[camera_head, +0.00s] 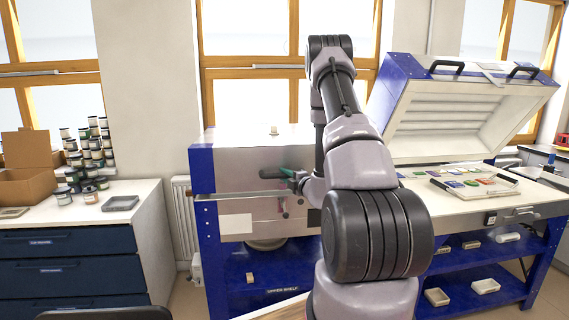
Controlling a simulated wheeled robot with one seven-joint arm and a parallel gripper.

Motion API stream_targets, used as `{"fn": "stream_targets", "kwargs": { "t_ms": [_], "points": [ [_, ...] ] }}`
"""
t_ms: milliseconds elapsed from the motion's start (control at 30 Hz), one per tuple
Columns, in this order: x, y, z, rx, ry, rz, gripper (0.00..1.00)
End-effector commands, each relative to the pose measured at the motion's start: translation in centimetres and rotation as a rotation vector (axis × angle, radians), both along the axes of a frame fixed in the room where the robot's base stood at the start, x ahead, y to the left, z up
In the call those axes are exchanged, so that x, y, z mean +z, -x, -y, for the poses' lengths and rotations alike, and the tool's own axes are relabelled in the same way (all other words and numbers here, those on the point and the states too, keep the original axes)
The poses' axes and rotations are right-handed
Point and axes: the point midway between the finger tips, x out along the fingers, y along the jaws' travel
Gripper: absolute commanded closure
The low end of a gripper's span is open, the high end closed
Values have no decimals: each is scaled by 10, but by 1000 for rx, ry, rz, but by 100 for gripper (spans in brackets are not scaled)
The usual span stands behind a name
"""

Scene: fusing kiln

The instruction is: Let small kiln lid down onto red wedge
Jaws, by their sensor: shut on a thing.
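The small kiln (236,222) stands on a blue bench left of my arm, a pale grey box with blue at its left corner. Its lid (250,160) looks low, and I cannot tell how wide any gap is. My gripper (293,178) is at the kiln's front, partly hidden by my arm, and appears shut on the lid handle, beside a teal-green piece (287,171). A small reddish piece (285,207) shows just below; I cannot tell whether it is the red wedge or whether the lid touches it.
A large kiln with a raised lid (450,105) stands right, with a tray of coloured glass (470,183) in front. Left, a drawer cabinet (80,245) carries jars (90,150) and a cardboard box (27,170). A blue lower shelf (262,283) runs under the small kiln.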

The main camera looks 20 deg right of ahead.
Motion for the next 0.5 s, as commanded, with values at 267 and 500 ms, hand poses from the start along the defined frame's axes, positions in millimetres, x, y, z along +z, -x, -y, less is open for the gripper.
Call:
{"fn": "stream_targets", "kwargs": {
  "t_ms": [267, 500],
  "points": [
    [-15, 7, -2, 2, 0, -24, 100],
    [-14, 6, -2, 2, 0, -23, 43]
  ]
}}
